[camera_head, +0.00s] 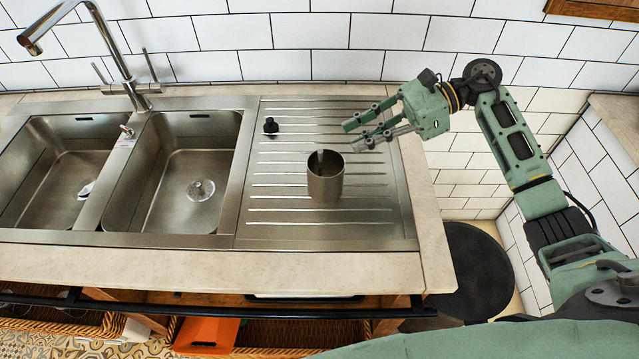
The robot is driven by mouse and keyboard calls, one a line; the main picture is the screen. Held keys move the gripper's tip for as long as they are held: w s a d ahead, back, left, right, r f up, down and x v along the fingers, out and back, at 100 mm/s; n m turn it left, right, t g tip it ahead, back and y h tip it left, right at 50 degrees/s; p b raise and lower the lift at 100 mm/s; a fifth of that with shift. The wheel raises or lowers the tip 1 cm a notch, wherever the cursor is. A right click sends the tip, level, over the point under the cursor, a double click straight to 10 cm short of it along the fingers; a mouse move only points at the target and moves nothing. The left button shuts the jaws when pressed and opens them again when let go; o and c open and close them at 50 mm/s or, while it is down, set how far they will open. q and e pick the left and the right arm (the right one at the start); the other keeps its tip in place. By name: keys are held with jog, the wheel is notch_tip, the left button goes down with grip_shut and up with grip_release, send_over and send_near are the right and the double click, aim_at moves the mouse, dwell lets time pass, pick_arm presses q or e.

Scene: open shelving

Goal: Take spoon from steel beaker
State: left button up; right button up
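The steel beaker (325,184) stands upright on the ribbed drainboard to the right of the sink basins. The spoon (320,157) is inside it; only a short end shows at the mouth, and the rest is hidden by the beaker wall. My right gripper (357,134) comes in from the right, above and a little to the right of the beaker's mouth. Its fingers point left and are spread apart, with nothing between them. It looks clear of the beaker and the spoon. My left gripper is out of view.
A small black object (270,126) sits on the drainboard, left of the gripper. The double sink (128,175) and tall tap (118,60) are at the left. A tiled wall (300,45) stands behind. A round dark bin or stool (475,265) is right of the counter.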

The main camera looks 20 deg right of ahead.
aim_at(320, 173)
jog(key=p+x, duration=0.3)
jog(key=x, duration=0.4)
jog(key=shift+a+f, duration=0.15)
jog(key=shift+f, duration=0.15)
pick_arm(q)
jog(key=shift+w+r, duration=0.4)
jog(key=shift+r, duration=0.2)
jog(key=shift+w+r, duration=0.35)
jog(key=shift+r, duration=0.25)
pick_arm(e)
jog(key=shift+a+f, duration=0.25)
jog(key=shift+c, duration=0.3)
grip_shut()
